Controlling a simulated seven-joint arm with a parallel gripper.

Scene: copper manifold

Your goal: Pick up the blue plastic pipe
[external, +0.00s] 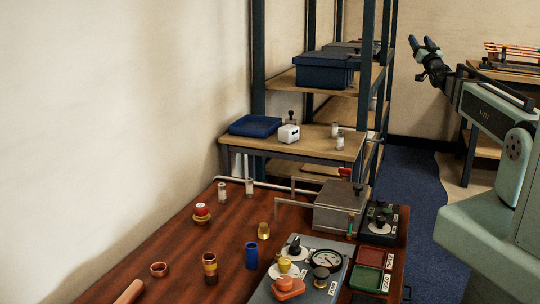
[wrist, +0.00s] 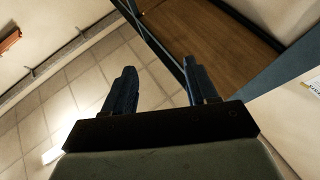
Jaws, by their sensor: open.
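The blue plastic pipe (external: 252,255) is a short upright blue cylinder on the reddish-brown wooden table (external: 185,265). It stands between a copper-and-yellow fitting and the grey control panel. My gripper (external: 426,44) is raised high at the upper right, well away from the pipe and the table. In the wrist view my gripper (wrist: 158,75) has its two dark fingers spread apart with nothing between them. The pipe does not show in the wrist view.
A grey panel (external: 262,293) with knobs and a gauge lies right of the pipe. A brass piece (external: 264,230), copper fitting (external: 210,267) and copper ring (external: 159,269) stand nearby. A metal box (external: 341,205) is behind. A shelf rack (external: 258,60) stands at the back.

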